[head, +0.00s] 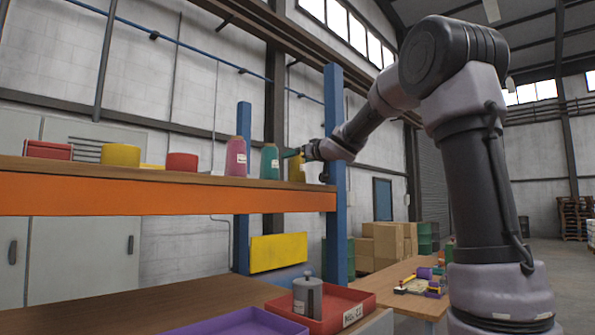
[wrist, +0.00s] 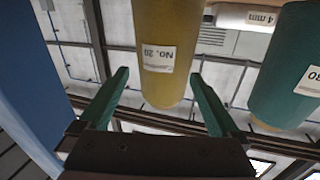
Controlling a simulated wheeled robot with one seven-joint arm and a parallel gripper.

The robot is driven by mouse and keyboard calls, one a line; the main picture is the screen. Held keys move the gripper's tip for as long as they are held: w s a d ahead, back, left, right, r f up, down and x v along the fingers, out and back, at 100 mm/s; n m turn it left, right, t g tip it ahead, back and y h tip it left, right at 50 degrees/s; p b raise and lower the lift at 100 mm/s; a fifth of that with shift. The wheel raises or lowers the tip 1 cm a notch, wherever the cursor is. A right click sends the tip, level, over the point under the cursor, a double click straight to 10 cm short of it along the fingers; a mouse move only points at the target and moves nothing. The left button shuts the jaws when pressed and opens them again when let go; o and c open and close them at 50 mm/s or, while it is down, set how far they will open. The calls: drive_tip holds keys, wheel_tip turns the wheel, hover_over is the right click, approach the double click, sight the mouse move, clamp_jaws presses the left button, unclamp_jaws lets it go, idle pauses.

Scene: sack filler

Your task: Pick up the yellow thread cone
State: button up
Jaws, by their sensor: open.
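In the wrist view the yellow cone (wrist: 166,85) fills the middle, upside down, with a white label reading "NO. 20". My gripper (wrist: 158,74) is open, with one green finger to each side of the cone in the picture. I cannot tell whether the cone is fully between the fingers. In the head view my gripper (head: 296,153) is at the cone's upper part, level with the upper half of the green cone.
A green cone (head: 269,162) stands close to the left, also at right in the wrist view (wrist: 289,75). A pink cone (head: 236,158) stands farther left. A blue post (head: 335,200) is just right of my gripper. A white cylinder marked "4 mm" (wrist: 236,16) is near the yellow cone.

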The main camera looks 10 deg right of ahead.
sight(292, 158)
drive_tip(key=x, duration=0.3)
drive_tip(key=shift+w+a, duration=0.25)
drive_tip(key=c, duration=1.5)
drive_tip(key=shift+c, duration=0.3)
drive_tip(key=shift+r, duration=0.15)
